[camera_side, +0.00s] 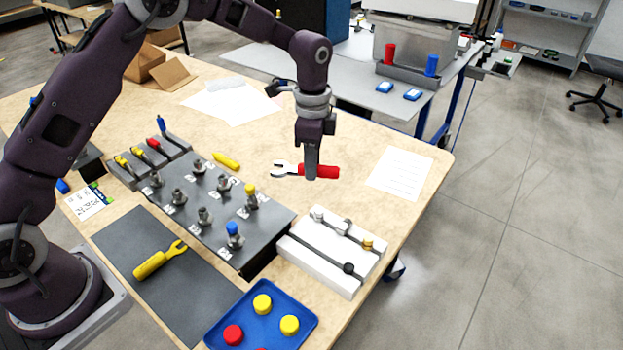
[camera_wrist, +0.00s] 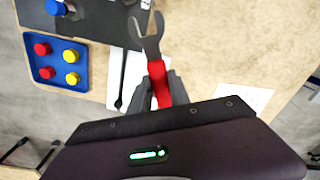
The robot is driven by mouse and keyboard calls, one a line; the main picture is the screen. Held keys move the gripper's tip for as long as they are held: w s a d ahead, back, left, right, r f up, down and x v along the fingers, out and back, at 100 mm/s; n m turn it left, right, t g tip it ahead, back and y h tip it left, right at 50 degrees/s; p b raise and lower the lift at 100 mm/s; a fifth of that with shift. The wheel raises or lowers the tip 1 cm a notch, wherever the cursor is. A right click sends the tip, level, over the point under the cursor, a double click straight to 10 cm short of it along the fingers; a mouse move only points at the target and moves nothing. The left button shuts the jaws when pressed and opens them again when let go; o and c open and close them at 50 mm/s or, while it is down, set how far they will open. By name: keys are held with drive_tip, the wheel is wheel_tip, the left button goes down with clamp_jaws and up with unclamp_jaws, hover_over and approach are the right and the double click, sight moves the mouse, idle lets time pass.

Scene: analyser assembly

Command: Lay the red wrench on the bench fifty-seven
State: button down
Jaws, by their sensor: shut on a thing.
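The red wrench (camera_side: 318,171) has a red handle and a silver open-ended head. My gripper (camera_side: 311,176) is shut on its red handle, with the head pointing left in the side view. In the wrist view the red wrench (camera_wrist: 158,80) lies between the fingers of my gripper (camera_wrist: 160,88), its head pointing up the picture. The wrench appears over the wooden bench (camera_side: 265,130); I cannot tell whether it touches the top. No number is legible on the bench.
A white block with dark rods (camera_side: 325,275), a dark fixture with several fittings (camera_side: 275,225) and a blue tray of caps (camera_side: 212,335) stand nearby. A yellow wrench (camera_side: 150,265) lies on a dark mat (camera_side: 205,300). Paper sheets (camera_side: 399,172) lie right of my gripper.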

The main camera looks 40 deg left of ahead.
drive_tip(key=shift+r, duration=0.6)
